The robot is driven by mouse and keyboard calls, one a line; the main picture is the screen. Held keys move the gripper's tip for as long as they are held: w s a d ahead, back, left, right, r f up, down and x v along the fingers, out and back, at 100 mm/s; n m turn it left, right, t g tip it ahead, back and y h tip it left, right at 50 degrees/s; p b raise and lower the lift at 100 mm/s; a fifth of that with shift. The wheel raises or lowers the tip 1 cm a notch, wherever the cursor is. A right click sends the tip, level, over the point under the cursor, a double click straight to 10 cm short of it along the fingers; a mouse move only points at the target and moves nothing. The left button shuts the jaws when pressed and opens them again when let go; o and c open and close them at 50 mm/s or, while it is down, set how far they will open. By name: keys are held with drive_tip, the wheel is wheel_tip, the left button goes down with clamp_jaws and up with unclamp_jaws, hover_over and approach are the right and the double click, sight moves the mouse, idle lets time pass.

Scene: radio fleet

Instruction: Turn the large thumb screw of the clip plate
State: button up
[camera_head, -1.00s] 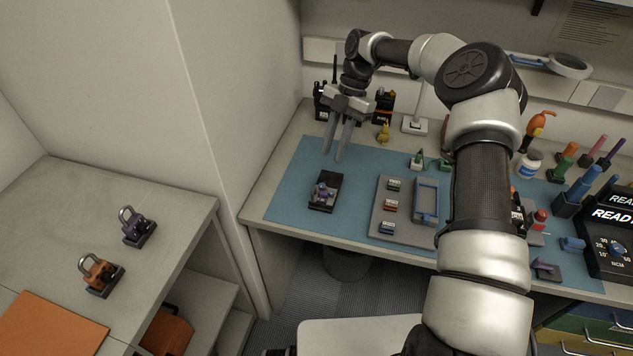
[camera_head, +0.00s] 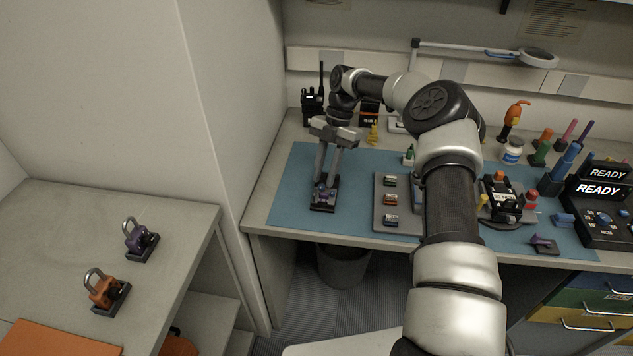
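A small black plate (camera_head: 325,206) with a purple fitting (camera_head: 323,193) on it lies on the blue mat, left of the middle of the bench. It appears to be the clip plate with its thumb screw; the details are too small to make out. My gripper (camera_head: 325,181) points down at the plate's far part, its two fingers apart with a gap between them. The fingertips are at or just above the purple fitting. I cannot tell whether they touch it, and the fingers hide part of it.
A grey tray with small coloured modules (camera_head: 380,222) lies right of the plate. A radio (camera_head: 313,107) and a yellow figure (camera_head: 373,133) stand behind. Two padlock-like clips, purple (camera_head: 136,239) and orange (camera_head: 105,290), sit on the left counter. Bare mat (camera_head: 288,205) lies left of the plate.

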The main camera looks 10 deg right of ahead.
drive_tip(key=shift+s+a+f, duration=0.1)
drive_tip(key=shift+f, duration=0.3)
clamp_jaws()
drive_tip(key=m+t+b, duration=0.1)
drive_tip(key=m, duration=0.2)
drive_tip(key=shift+s+y, duration=0.15)
drive_tip(key=shift+y, duration=0.25)
unclamp_jaws()
